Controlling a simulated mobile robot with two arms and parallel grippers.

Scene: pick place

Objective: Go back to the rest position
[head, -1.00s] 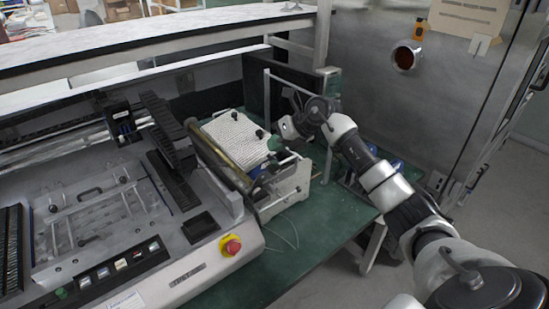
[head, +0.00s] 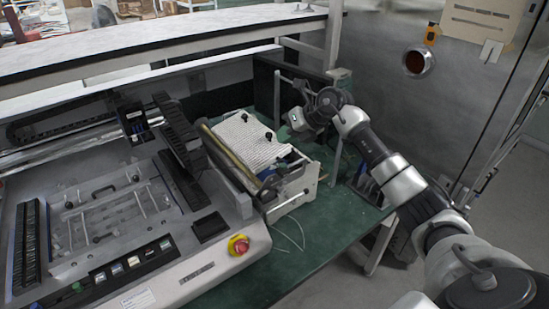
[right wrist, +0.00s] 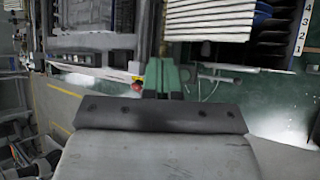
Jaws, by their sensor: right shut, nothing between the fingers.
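My right arm reaches in from the lower right in the head view. My right gripper (head: 290,118) is at its far end, by the back right of the green table (head: 325,215), beyond the white-topped unit (head: 240,138). In the right wrist view its green fingers (right wrist: 162,78) are together, with nothing between them. My left gripper is in neither view.
A large grey machine (head: 100,215) with a red and yellow stop button (head: 238,244) fills the left. A metal post (head: 334,40) and a shelf (head: 160,35) stand behind. Grey floor (head: 500,210) is open at the right.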

